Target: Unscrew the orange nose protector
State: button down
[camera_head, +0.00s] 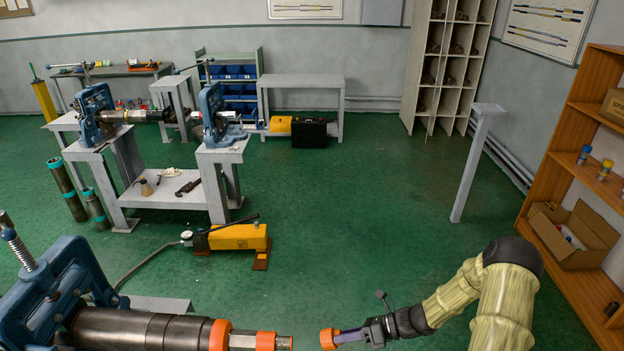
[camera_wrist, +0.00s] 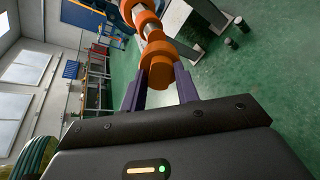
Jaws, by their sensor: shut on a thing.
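My gripper (camera_head: 340,337) is shut on the orange nose protector (camera_head: 328,339), a short orange cap at the lower middle of the head view. In the wrist view the two purple fingers (camera_wrist: 160,88) hold the protector (camera_wrist: 157,62) from both sides. The dark pipe tool (camera_head: 150,330) lies level in the blue vise (camera_head: 60,290) at lower left. Its bare silver tip (camera_head: 285,342) points at the protector, with a small gap between them in the head view. Orange rings (camera_head: 265,341) sit on the tool behind the tip.
A yellow pump (camera_head: 235,237) with a hose stands on the green floor behind the tool. A grey bench (camera_head: 165,188) with blue vises is further back. A grey post stand (camera_head: 470,165) and wooden shelf (camera_head: 565,130) are at right. The middle floor is clear.

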jog(key=h+p, duration=0.5)
jog(key=h, duration=0.2)
dwell(0.6)
jog(key=shift+p, duration=0.3)
jog(key=h+p, duration=0.4)
jog(key=p, duration=0.1)
jog(key=h+p, duration=0.1)
jog(key=p, duration=0.2)
jog(key=shift+r+h, duration=0.3)
jog(key=shift+h, duration=0.1)
jog(key=shift+f+h+p, duration=0.3)
jog(key=shift+p, duration=0.05)
